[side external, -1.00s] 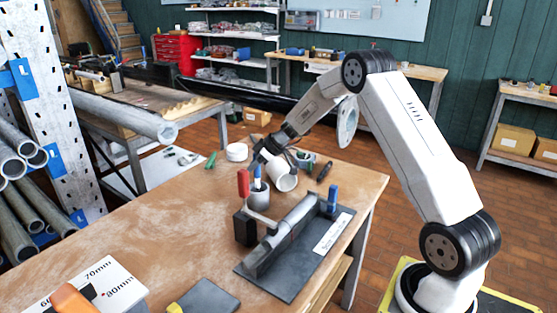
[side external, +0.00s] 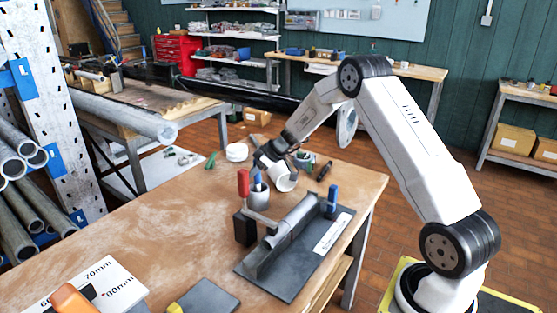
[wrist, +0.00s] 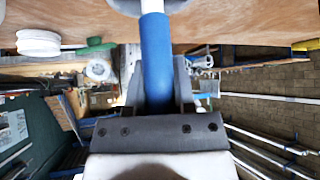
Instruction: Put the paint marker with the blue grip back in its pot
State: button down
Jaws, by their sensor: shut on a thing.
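The paint marker with the blue grip (wrist: 157,60) is between my gripper's fingers (wrist: 160,85) in the wrist view, and the fingers are shut on it. In the side view my gripper (side external: 266,162) is just above a grey pot (side external: 259,200), and the blue grip (side external: 258,182) shows at the pot's mouth. In the wrist view the marker's pale far end meets a grey round shape, likely the pot, cut off by the top edge. How deep the marker's end sits in the pot is hidden.
A red-handled clamp (side external: 243,183) stands close left of the pot. A white cylinder (side external: 285,180) is close on its right. A grey fixture (side external: 290,235) with a pipe lies in front. A white roll (side external: 237,152) is behind. The table's left middle is clear.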

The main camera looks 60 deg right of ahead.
jog(key=shift+c, duration=1.8)
grip_release()
jog(key=v, duration=0.7)
jog(key=shift+s+r, duration=0.25)
jog(key=shift+r, duration=0.05)
jog(key=s+a+f+m+g+h, duration=0.1)
jog(key=s+a+m+g+h, duration=0.2)
jog(key=s+a, duration=1.9)
jog(key=shift+s+a+f+m+g, duration=0.25)
jog(key=shift+s+m+g, duration=0.5)
jog(key=shift+g, duration=0.35)
